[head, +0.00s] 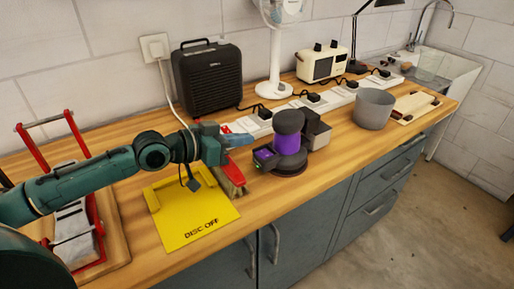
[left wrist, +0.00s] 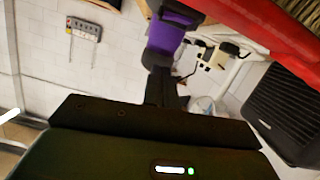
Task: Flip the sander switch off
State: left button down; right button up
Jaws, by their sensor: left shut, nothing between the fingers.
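The sander (head: 287,143) stands upright on the wooden bench, with a purple body, a grey top, a dark base and a grey box on its right side. A small green spot (head: 259,164) shows low on its left front; I cannot tell the switch position. My left gripper (head: 250,140) is shut and empty, just left of the sander, with a visible gap between them. In the left wrist view, its dark shut fingers (left wrist: 160,88) point towards the purple sander body (left wrist: 168,36), which they partly overlap. My right gripper is out of view.
A yellow plate (head: 190,215) marked "DISC OFF" and a brush (head: 233,187) lie below my left gripper. A black heater (head: 207,78), white fan (head: 275,88) and power strip (head: 253,124) stand behind. A grey pot (head: 374,109) is to the right. The bench front before the sander is clear.

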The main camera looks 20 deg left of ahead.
aim_at(264, 154)
pick_arm(q)
jog(key=w+d+f, duration=0.2)
jog(key=d+f, duration=0.1)
jog(key=f, duration=0.1)
jog(key=shift+w+p, duration=0.35)
jog(key=shift+w, duration=0.05)
jog(key=shift+f, duration=0.5)
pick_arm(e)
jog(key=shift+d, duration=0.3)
